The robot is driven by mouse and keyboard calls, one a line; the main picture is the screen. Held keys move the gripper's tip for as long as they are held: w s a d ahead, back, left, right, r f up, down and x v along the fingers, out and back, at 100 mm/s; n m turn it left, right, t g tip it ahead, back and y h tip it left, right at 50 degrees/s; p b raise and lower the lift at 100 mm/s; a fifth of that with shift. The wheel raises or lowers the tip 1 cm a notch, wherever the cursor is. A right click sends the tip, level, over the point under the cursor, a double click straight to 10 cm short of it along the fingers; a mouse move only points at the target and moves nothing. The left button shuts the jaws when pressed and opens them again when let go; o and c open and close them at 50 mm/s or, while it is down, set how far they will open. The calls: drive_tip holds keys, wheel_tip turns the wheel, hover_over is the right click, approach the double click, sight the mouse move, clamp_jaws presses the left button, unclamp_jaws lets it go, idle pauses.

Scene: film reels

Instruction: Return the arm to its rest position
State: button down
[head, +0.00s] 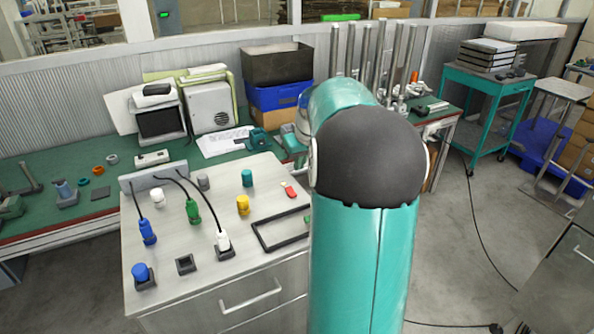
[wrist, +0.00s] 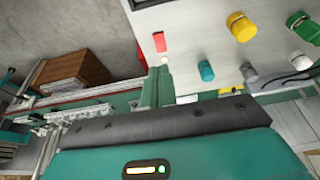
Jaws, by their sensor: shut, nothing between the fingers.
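My teal arm with its dark rounded joint (head: 370,155) rises in the middle of the head view, beside the right end of the grey cabinet top. It hides part of that end. In the wrist view my gripper (wrist: 163,70) shows as narrow green fingers beyond the black bar and teal housing. The fingers are shut and hold nothing. Past their tips in the picture lies a red piece (wrist: 160,42), which the head view shows as a red and white piece (head: 288,190) on the cabinet top. I cannot tell how far the fingers are from the surface.
The cabinet top (head: 165,235) carries blue, green and white plugs on black cables, a yellow cylinder (head: 243,205), a teal cylinder (head: 247,178) and a black frame (head: 283,232). A cluttered green workbench stands behind. A teal cart (head: 487,90) stands at right, with open floor before it.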

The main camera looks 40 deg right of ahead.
drive_tip(key=shift+v, duration=0.9)
drive_tip(key=shift+s+f, duration=0.1)
drive_tip(key=shift+s, duration=0.05)
drive_tip(key=s+a+r+n, duration=0.1)
drive_tip(key=s+a+r, duration=0.15)
drive_tip(key=a, duration=0.85)
drive_tip(key=s+a+r+n, duration=0.1)
drive_tip(key=a+r, duration=0.2)
drive_tip(key=a, duration=0.8)
drive_tip(key=s+a+f+t, duration=0.1)
drive_tip(key=s+a+f, duration=0.1)
drive_tip(key=s+a, duration=0.5)
drive_tip(key=s+a+f+n+y, duration=0.1)
drive_tip(key=s+a, duration=0.5)
drive_tip(key=a, duration=0.3)
drive_tip(key=shift+s+a+f+t, duration=0.2)
drive_tip(key=shift+s+f+t, duration=0.15)
drive_tip(key=shift+f+t, duration=0.05)
